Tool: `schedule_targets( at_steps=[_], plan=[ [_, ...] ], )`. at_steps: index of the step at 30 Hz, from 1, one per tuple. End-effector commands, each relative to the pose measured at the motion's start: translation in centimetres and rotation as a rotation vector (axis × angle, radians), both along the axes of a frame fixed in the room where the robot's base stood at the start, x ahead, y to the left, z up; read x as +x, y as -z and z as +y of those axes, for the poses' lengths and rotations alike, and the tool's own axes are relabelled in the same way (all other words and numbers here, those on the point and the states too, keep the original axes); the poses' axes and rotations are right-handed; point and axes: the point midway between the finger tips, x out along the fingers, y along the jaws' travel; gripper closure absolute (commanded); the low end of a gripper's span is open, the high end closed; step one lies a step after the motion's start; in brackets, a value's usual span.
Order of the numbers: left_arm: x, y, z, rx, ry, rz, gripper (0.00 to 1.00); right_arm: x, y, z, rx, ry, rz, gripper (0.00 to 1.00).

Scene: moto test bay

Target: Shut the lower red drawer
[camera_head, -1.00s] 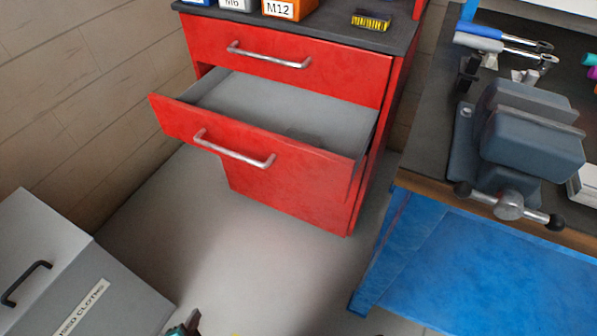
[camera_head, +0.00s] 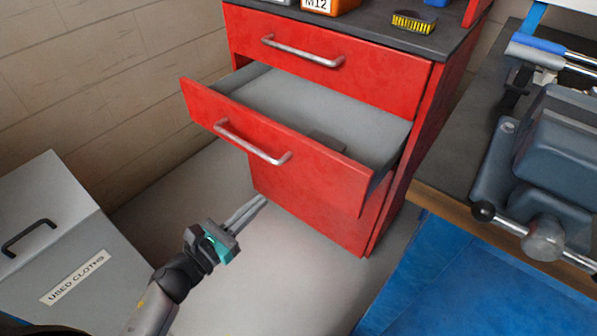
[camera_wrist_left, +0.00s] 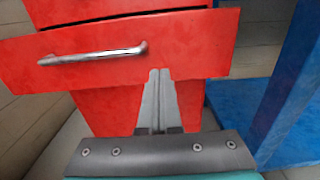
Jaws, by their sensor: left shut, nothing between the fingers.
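The lower red drawer (camera_head: 310,160) is pulled well out of the red cabinet, and its grey inside shows with a small dark grey object (camera_head: 327,141) in it. Its silver bar handle (camera_head: 252,142) runs across the front. My left gripper (camera_head: 262,200) is shut and empty, in front of and below the drawer front, apart from the handle. In the left wrist view the shut fingers (camera_wrist_left: 158,75) point at the drawer front (camera_wrist_left: 190,50), right of the handle (camera_wrist_left: 92,57). My right gripper is not in view.
The upper red drawer (camera_head: 370,75) is shut. A grey bin labelled USED CLOTHS (camera_head: 70,230) stands at left. A bench with a vise (camera_head: 550,160) and blue panel (camera_head: 450,285) is at right. Grey floor between is clear.

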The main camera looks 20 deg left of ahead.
Motion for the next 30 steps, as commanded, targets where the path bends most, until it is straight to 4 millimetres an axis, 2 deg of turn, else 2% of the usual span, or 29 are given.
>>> schedule_targets(
  at_steps=[12,18,24,30],
  plan=[
    [7.5,0.0,-2.7,-0.004,0.001,-0.002,1.00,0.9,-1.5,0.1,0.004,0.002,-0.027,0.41],
    [10.2,0.0,-3.7,-0.005,-0.001,0.001,1.00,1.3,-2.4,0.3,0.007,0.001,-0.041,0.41],
    [11.5,0.1,-4.2,-0.006,-0.002,0.002,1.00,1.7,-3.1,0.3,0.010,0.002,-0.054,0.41],
    [11.7,0.0,-4.3,-0.006,-0.002,0.003,1.00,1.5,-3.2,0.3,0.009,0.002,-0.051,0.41]
  ],
)
